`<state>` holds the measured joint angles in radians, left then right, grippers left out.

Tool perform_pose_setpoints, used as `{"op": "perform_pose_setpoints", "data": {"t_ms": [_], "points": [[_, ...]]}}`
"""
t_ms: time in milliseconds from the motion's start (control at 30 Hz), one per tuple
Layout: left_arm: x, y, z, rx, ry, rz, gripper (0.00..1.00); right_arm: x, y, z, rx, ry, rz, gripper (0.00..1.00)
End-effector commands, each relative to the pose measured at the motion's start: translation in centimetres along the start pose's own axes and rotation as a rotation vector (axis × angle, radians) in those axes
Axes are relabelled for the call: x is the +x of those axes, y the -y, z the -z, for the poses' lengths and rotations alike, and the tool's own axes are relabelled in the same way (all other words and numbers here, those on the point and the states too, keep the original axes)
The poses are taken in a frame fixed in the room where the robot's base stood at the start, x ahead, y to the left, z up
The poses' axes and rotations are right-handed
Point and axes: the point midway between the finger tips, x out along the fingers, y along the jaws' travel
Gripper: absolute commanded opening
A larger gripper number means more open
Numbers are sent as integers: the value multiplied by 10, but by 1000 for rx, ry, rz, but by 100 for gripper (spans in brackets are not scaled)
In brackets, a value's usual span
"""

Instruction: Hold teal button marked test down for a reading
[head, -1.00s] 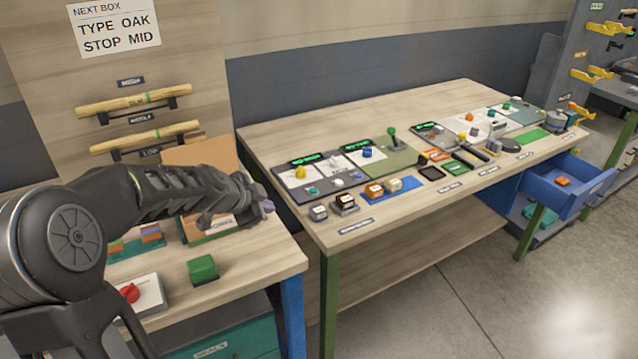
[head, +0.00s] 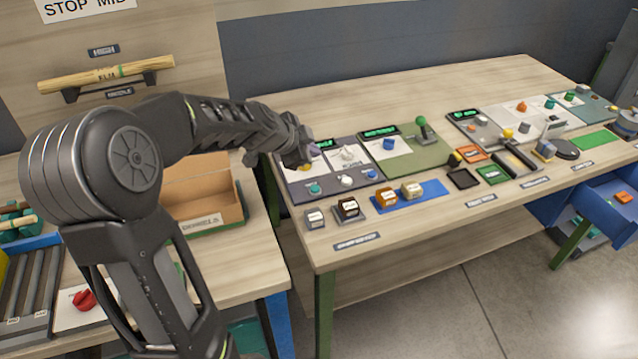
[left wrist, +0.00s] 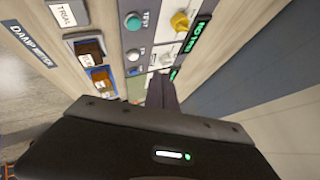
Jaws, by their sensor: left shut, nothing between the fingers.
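The teal button marked TEST (head: 315,188) is on the front left of a dark panel (head: 297,193) on the long bench. It also shows in the left wrist view (left wrist: 133,20), at the top. My left gripper (head: 306,157) is shut and empty, over the back left of this panel, behind the button and apart from it. Its dark fingers show in the left wrist view (left wrist: 161,92), beyond the button's row. The panel's green-lit display (left wrist: 198,36) shows partly in the left wrist view.
Small labelled blocks stand before the panel, one dark brown (head: 347,209), two on a blue mat (head: 432,195). A green-topped lever (head: 421,123) stands to the right. A cardboard box (head: 205,207) is on the left bench. The bench's front left corner is clear.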

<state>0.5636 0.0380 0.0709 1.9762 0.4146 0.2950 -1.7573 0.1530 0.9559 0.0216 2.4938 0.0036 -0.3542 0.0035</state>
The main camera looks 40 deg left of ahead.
Motion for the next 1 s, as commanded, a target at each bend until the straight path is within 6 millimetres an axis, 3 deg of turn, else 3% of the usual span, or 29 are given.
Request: {"op": "perform_pose_setpoints", "data": {"t_ms": [467, 1000], "points": [[15, -11, -12, -1, 1, 0, 0, 12, -4, 2, -2, -4, 3, 36], [60, -43, -43, 1, 0, 1, 0, 59, -20, 4, -6, -10, 8, 36]]}}
